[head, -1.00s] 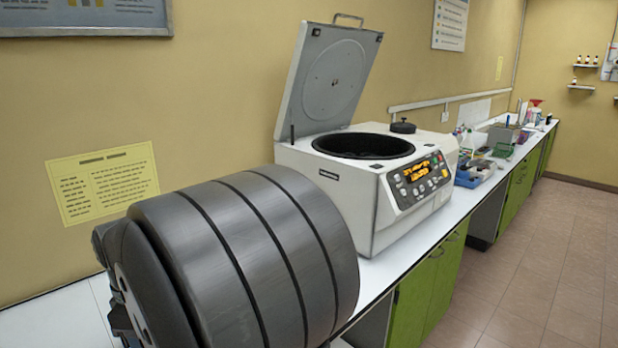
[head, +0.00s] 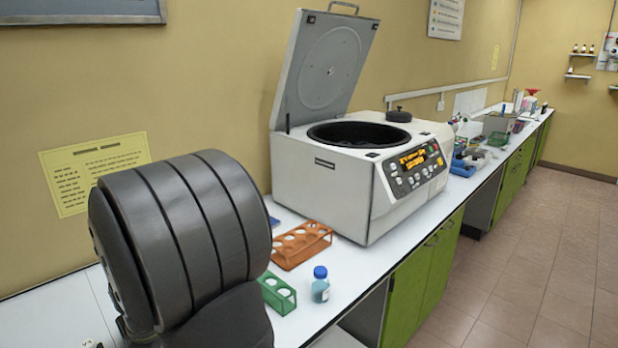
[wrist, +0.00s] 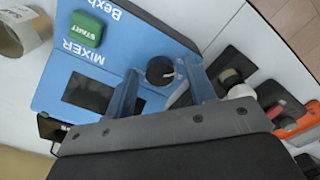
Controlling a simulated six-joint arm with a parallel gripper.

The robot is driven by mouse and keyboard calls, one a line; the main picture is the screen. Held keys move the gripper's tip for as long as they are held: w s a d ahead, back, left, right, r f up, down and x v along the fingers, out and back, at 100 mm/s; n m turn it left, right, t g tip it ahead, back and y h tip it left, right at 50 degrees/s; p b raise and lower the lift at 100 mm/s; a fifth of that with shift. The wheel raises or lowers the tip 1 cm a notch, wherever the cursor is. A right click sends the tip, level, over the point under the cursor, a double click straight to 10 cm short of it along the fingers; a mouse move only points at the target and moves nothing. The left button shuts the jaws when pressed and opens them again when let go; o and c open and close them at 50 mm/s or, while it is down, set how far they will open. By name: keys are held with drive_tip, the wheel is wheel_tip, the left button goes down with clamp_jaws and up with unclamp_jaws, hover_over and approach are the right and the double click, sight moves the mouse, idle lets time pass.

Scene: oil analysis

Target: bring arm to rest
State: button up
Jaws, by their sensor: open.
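In the head view, my dark grey arm fills the lower left, and the gripper itself is not seen there.
A centrifuge (head: 330,190) stands on the bench with its lid raised. In front of it are an orange rack (head: 300,244), a green rack (head: 277,293) and a blue-capped bottle (head: 320,285).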

drive_tip(key=shift+r, duration=0.1)
wheel_tip(320, 180, up, 17)
wheel_tip(320, 180, down, 17)
drive_tip(key=shift+f, duration=0.15)
drive_tip(key=m, duration=0.4)
drive_tip(key=shift+m, duration=0.3)
drive_tip(key=m, duration=0.9)
drive_tip(key=shift+m, duration=1.9)
